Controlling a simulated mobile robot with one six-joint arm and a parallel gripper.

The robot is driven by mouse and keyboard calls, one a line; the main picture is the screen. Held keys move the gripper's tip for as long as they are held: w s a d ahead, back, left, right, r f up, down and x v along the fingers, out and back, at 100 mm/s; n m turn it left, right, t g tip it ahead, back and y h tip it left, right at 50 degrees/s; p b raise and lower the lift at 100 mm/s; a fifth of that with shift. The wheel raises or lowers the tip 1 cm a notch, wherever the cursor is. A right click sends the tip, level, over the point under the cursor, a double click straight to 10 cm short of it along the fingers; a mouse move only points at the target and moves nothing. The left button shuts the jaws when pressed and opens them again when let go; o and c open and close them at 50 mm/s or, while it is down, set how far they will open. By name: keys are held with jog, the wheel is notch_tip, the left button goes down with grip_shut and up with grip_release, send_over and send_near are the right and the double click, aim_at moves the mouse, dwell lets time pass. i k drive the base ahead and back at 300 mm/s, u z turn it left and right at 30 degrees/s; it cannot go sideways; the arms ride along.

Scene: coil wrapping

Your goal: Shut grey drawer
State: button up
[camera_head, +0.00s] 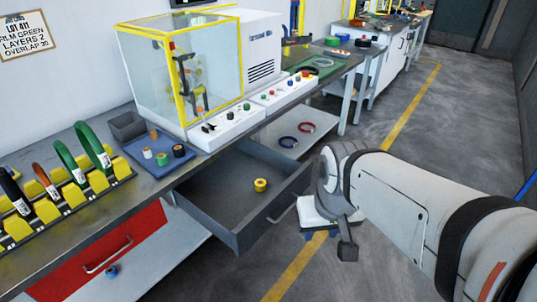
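The grey drawer (222,222) stands pulled out from under the workbench, left of my arm. A yellow roll (260,185) lies inside it. The drawer's handle (284,208) is on its front panel, which faces right and toward me. My gripper (346,248) hangs just to the right of the drawer front, apart from the handle in the picture. Its fingers are mostly hidden by the wrist, so I cannot tell whether it is open or shut.
A red drawer (105,255) with a handle is closed at lower left. The bench (160,185) carries a yellow-framed machine (185,75), a blue tray (160,152) and a yellow rack of rings (75,195). A lower shelf (290,130) holds rings. Open floor (400,125) lies right.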

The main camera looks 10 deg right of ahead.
aim_at(223, 197)
jog(key=u, duration=0.05)
jog(key=i, duration=1)
jog(key=z, duration=0.05)
jog(key=k, duration=0.5)
jog(key=z, duration=1.3)
jog(key=k, duration=1.25)
jog(key=u, duration=0.35)
jog(key=i, duration=1)
jog(key=u, duration=0.1)
